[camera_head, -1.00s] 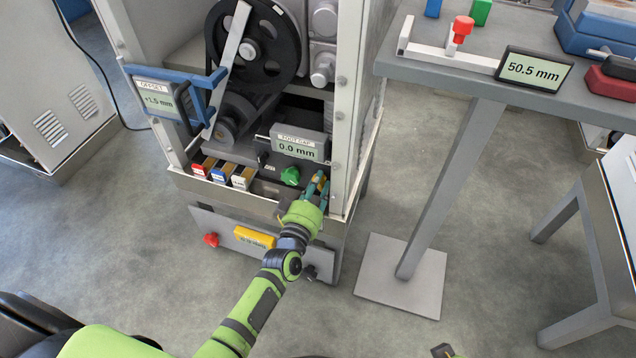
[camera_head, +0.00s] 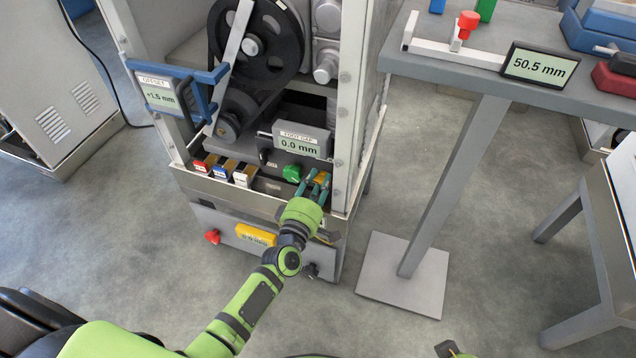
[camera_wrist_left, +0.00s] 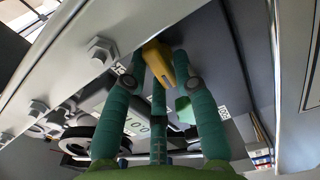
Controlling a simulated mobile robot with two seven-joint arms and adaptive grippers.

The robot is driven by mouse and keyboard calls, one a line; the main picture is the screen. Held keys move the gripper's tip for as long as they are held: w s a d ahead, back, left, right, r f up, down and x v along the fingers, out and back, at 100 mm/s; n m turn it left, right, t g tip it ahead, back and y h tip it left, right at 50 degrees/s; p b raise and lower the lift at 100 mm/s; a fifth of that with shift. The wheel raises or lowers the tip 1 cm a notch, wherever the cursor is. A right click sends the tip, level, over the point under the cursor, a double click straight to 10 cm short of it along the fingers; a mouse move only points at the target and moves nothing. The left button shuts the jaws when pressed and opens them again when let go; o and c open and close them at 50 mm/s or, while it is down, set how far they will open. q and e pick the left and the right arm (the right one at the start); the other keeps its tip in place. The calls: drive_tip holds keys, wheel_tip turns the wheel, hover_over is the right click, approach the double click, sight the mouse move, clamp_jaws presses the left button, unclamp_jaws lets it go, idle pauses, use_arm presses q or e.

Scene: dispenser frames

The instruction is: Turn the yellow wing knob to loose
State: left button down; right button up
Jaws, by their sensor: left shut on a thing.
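The yellow wing knob (camera_wrist_left: 158,62) shows at the top middle of the left wrist view, between the teal fingers of my left gripper (camera_wrist_left: 165,75). The fingers are shut on it, with a finger on each side. In the head view my left gripper (camera_head: 319,184) reaches into the lower right of the machine's front opening, and its fingers mostly hide the knob there. Only a black bracket and a bit of green of my right arm show at the bottom edge; its fingers are out of view.
A green knob (camera_head: 291,173) sits just left of my left gripper, below the foot gap display (camera_head: 300,142) reading 0.0 mm. Red, blue and white tabbed blocks (camera_head: 220,171) stand further left. The machine's right post (camera_head: 349,110) is close on the right.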

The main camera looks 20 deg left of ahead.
use_arm(q)
drive_tip(key=shift+d+r+n, duration=0.1)
drive_tip(key=shift+n, duration=0.6)
use_arm(e)
drive_tip(key=shift+s+r, duration=0.25)
drive_tip(key=shift+r, duration=0.15)
drive_tip(key=shift+d+r, duration=0.1)
use_arm(q)
drive_tip(key=c, duration=1.1)
unclamp_jaws()
drive_tip(key=shift+o, duration=0.2)
use_arm(e)
drive_tip(key=shift+w, duration=0.1)
drive_tip(key=shift+w, duration=0.15)
use_arm(q)
drive_tip(key=shift+s, duration=0.3)
drive_tip(key=s, duration=1.1)
drive_tip(key=shift+s+a, duration=0.15)
drive_tip(key=shift+a, duration=0.1)
